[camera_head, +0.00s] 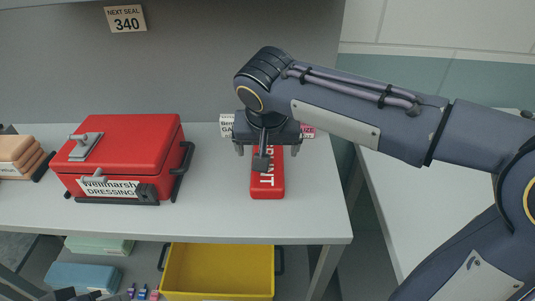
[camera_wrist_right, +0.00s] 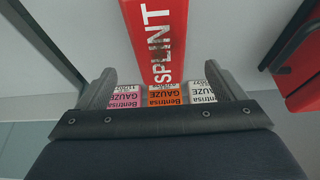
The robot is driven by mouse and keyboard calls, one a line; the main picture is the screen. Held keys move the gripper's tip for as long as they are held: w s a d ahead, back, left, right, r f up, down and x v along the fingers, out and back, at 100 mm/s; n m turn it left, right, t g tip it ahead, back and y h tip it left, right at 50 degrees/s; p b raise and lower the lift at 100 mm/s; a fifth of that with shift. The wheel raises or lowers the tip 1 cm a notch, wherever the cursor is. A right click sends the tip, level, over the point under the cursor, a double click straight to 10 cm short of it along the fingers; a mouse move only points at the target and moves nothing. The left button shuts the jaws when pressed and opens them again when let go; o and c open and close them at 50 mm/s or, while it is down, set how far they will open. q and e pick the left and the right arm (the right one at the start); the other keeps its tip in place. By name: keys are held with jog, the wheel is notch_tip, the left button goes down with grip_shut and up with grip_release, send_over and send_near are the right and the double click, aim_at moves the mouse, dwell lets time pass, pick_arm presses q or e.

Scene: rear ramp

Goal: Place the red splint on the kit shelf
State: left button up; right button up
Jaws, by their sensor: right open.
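The red splint (camera_head: 267,187) is a red block with white lettering. It lies on the white upper shelf (camera_head: 230,220), near its right end. In the right wrist view the splint (camera_wrist_right: 157,30) runs away from between the fingers toward the top. My right gripper (camera_head: 267,150) is open above the far end of the splint and hides part of it. In the wrist view the fingers of the right gripper (camera_wrist_right: 160,88) stand wide apart with nothing clamped between them. Which shelf is the kit shelf cannot be told.
Gauze packs (camera_wrist_right: 160,97) lie behind the splint. A yellow bin (camera_head: 218,272) and a blue box (camera_head: 80,277) are below. Shelf space between case and splint is clear.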

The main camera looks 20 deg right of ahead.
jog(key=shift+v, duration=2.35)
jog(key=shift+d, duration=0.1)
jog(key=s+d+f+n+y+p, duration=0.1)
jog(key=s+d+y+p, duration=0.3)
jog(key=s+d, duration=0.45)
jog(key=s+f+t+y+p, duration=0.1)
jog(key=s+f+p, duration=0.3)
jog(key=s, duration=0.5)
jog(key=shift+s+a+f+p, duration=0.15)
jog(key=shift+s+f+p, duration=0.15)
jog(key=shift+s+f, duration=0.1)
